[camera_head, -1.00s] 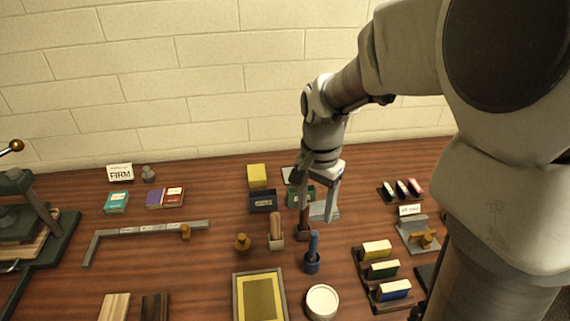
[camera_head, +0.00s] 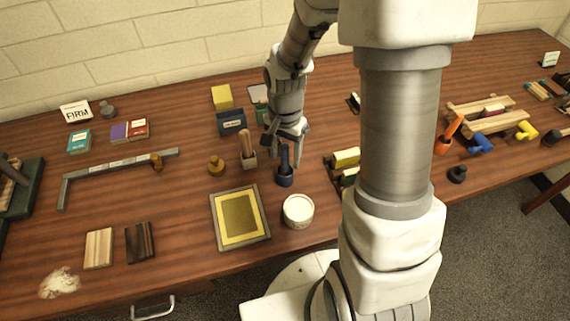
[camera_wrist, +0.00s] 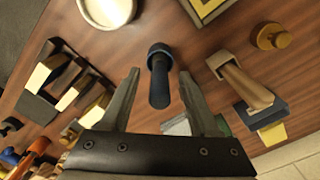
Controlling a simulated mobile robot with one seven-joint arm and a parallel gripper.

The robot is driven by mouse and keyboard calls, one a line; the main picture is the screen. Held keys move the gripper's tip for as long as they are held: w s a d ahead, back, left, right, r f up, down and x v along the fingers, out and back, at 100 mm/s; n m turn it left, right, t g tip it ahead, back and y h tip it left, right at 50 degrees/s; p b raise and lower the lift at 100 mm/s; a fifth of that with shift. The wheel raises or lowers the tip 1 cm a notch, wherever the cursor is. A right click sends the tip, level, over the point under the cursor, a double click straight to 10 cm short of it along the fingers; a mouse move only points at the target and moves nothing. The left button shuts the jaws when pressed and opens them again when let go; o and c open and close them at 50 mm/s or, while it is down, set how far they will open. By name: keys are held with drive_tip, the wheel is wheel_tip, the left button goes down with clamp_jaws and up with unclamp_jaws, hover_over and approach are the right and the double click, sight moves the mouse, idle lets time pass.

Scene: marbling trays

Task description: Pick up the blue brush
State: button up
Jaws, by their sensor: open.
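The blue brush (camera_head: 285,159) stands upright with its lower end in a dark blue cup-shaped holder (camera_head: 285,181) on the wooden table. In the wrist view, the brush handle (camera_wrist: 159,88) points toward my gripper from its round holder (camera_wrist: 159,53). My gripper (camera_wrist: 157,88) is open, with one finger on each side of the handle and a visible gap on both sides. In the head view, my gripper (camera_head: 287,145) is just above and around the brush top, partly covering it.
Close by are a white round tub (camera_head: 298,209), a yellow framed tray (camera_head: 257,240), a brown brush in a square holder (camera_head: 249,160) and a brass knob-like piece (camera_head: 216,165). A rack with several coloured blocks (camera_wrist: 72,82) shows in the wrist view.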

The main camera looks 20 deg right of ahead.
sight(285, 145)
drive_tip(key=shift+c, duration=0.3)
clamp_jaws()
drive_tip(key=shift+r, duration=0.1)
wheel_tip(285, 145, up, 4)
drive_tip(key=shift+f, duration=0.1)
drive_tip(key=s+d+r, duration=0.4)
drive_tip(key=d+r, duration=0.3)
drive_tip(key=d, duration=0.4)
